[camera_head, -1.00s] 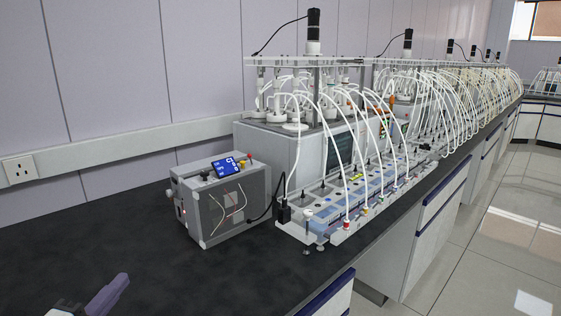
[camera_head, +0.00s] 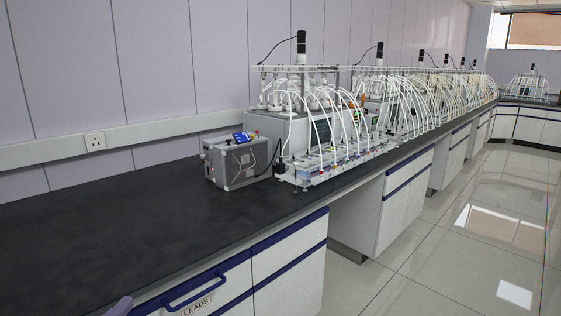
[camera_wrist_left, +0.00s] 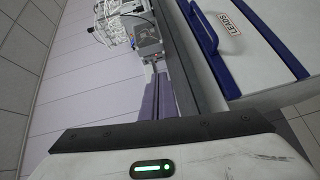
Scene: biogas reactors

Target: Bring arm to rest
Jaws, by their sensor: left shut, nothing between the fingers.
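My left gripper (camera_head: 120,305) shows only as a small purple tip at the bottom edge of the head view, low in front of the drawer fronts; the rest of that arm is out of the picture. In the left wrist view its purple fingers (camera_wrist_left: 157,97) are together and empty. They hold nothing and appear apart from the bench. My right gripper is in neither view.
The dark bench top (camera_head: 110,225) is bare at the left. A grey control box (camera_head: 236,162) and rows of tubed reactors (camera_head: 315,115) stand farther along. A drawer labelled LEADS (camera_head: 240,290) with a blue handle is close in front. Open tiled floor (camera_head: 440,260) lies right.

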